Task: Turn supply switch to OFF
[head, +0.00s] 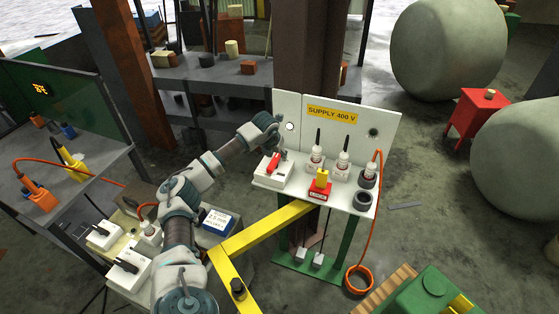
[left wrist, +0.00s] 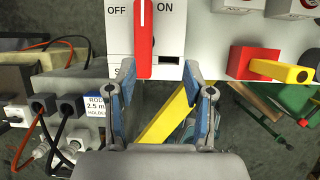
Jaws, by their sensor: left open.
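The supply switch is a white box (head: 270,177) with a red handle (head: 273,162) on the left of the shelf under the yellow "SUPPLY 400 V" sign (head: 332,115). In the left wrist view the red handle (left wrist: 143,45) stands almost upright in the picture, between the printed words OFF on its left and ON on its right. My left gripper (left wrist: 159,78) is open. The handle's lower end shows between its fingertips, closer to the left finger; I cannot tell whether they touch. In the head view my left gripper (head: 278,146) is just above the switch, partly hidden. My right gripper is not in view.
A red block with a yellow plug (head: 321,179) stands right of the switch, with several white bottle-like parts (head: 342,162) behind. A yellow beam (head: 262,230) runs below the shelf. A bench with cables (head: 60,180) is at left.

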